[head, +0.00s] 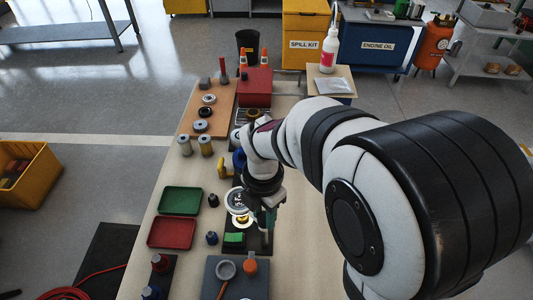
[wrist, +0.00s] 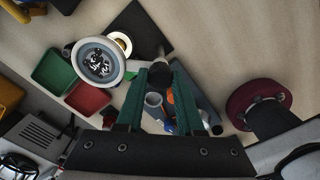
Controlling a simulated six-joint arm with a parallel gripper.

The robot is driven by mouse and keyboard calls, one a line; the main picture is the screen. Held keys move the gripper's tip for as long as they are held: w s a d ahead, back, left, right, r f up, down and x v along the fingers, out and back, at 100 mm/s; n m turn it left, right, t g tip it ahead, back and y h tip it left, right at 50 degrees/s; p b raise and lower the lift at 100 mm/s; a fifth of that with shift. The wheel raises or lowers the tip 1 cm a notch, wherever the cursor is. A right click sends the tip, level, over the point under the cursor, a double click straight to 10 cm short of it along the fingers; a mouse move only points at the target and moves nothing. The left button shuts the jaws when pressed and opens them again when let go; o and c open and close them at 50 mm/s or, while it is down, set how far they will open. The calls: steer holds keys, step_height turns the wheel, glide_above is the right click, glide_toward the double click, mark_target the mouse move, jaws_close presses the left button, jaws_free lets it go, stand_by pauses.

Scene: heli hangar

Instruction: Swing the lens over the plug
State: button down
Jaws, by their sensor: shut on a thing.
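The lens (head: 237,201) is a round pale-rimmed disc beside my gripper in the head view. In the wrist view the lens (wrist: 98,60) shows bright speckles inside its ring, and a pale bar runs from it toward a dark knob (wrist: 160,73). My gripper (wrist: 161,70) is shut on that knob, its green fingers on either side; it also shows in the head view (head: 268,218). A brass-coloured round piece (wrist: 121,43), apparently the plug, is partly covered by the lens in the wrist view. It sits by the black mat (wrist: 146,24).
A green tray (head: 181,200) and a red tray (head: 171,233) lie left of the lens. A green block (head: 234,239) is just in front of it. A grey board (head: 228,287) with tools lies nearer. Spools and a red box (head: 256,87) stand farther back.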

steer(key=c, duration=0.5)
jaws_free()
step_height(320, 180, up, 16)
steer(key=shift+f, duration=0.1)
